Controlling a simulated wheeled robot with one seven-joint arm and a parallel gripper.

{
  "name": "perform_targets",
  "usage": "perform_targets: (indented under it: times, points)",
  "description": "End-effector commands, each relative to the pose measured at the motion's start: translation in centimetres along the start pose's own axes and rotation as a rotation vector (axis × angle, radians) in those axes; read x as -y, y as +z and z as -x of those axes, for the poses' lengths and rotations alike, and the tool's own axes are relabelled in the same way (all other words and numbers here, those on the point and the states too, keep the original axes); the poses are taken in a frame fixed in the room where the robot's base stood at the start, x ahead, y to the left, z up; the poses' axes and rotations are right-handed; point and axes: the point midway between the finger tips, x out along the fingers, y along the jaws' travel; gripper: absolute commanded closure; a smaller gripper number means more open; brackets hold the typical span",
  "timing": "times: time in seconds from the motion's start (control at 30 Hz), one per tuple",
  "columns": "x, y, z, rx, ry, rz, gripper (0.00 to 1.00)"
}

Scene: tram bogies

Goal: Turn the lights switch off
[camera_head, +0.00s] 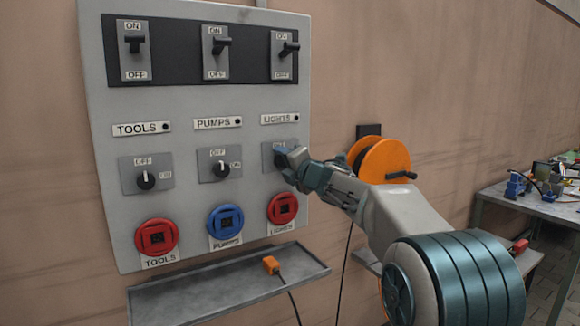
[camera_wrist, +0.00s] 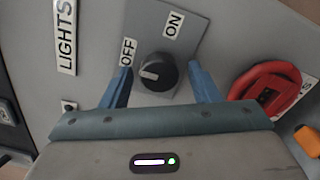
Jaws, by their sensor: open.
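The lights switch is a black rotary knob (camera_wrist: 156,72) on a grey plate, with OFF and ON labels, in the wrist view. In the head view my gripper (camera_head: 289,160) is at the LIGHTS plate (camera_head: 268,157) and hides the knob. The LIGHTS label (camera_head: 280,118) is above that plate.
The grey panel (camera_head: 205,102) also carries the TOOLS knob (camera_head: 146,180), the PUMPS knob (camera_head: 221,169), several lever switches on top and a red LIGHTS socket (camera_head: 282,208) below. An orange cable reel (camera_head: 384,160) is close behind my arm. A shelf (camera_head: 225,290) juts out below.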

Motion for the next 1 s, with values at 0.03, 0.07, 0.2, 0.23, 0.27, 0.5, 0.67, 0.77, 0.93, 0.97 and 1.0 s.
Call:
perform_targets:
  times: [0.03, 0.07, 0.2, 0.23, 0.27, 0.5, 0.67, 0.77, 0.93, 0.97, 1.0]
  points:
    - [0.0, 0.0, 0.3, 0.001, 0.000, 0.000, 0.45]
    - [0.0, 0.0, 0.5, 0.001, 0.000, 0.000, 0.45]
    - [0.1, 0.0, 2.2, 0.002, 0.000, -0.001, 0.45]
    - [0.0, 0.0, 2.7, 0.002, 0.000, -0.001, 0.45]
    - [0.1, 0.0, 3.3, 0.002, 0.000, -0.001, 0.45]
    - [0.0, 0.0, 8.1, 0.002, 0.001, 0.001, 0.45]
    - [0.0, -0.1, 11.0, 0.001, 0.000, 0.001, 0.45]
    - [0.0, -0.1, 12.3, 0.000, 0.000, 0.001, 0.45]
    - [0.0, -0.1, 13.5, -0.001, -0.001, 0.000, 0.45]
    - [0.0, -0.1, 13.6, -0.001, -0.001, 0.000, 0.45]
    - [0.0, -0.1, 13.7, -0.001, -0.001, 0.000, 0.45]
